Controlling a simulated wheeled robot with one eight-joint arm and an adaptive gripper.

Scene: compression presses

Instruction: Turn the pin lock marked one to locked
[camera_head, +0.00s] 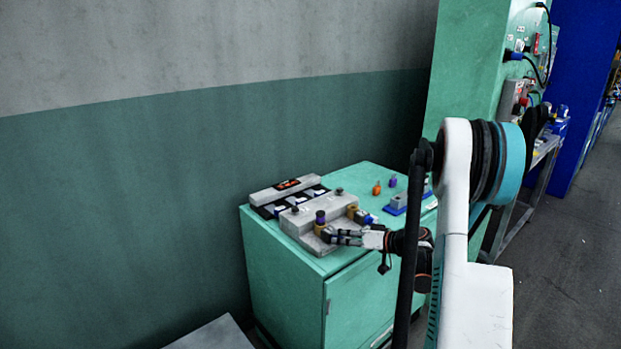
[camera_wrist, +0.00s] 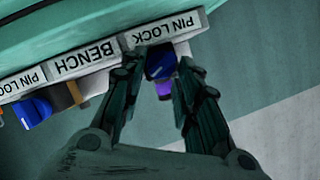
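A grey pin lock bench (camera_head: 308,214) lies on the green cabinet, with a purple-topped pin lock (camera_head: 320,217) at its front left and a brass-coloured one (camera_head: 352,210) to the right. My gripper (camera_head: 328,235) is at the front left lock. In the wrist view, my gripper's fingers (camera_wrist: 158,72) stand apart on either side of a blue handle (camera_wrist: 160,62) with a purple part (camera_wrist: 164,89) beyond it. I cannot tell whether they touch it. A second blue handle (camera_wrist: 33,110) is at the left. No number is readable on either lock.
The bench's front labels (camera_wrist: 85,60) read PIN LOCK and BENCH, upside down. Behind the bench is a dark tray with white pieces (camera_head: 288,200). Orange (camera_head: 377,188) and purple (camera_head: 393,181) knobs and a blue-based block (camera_head: 399,203) stand to the right. A wall is behind.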

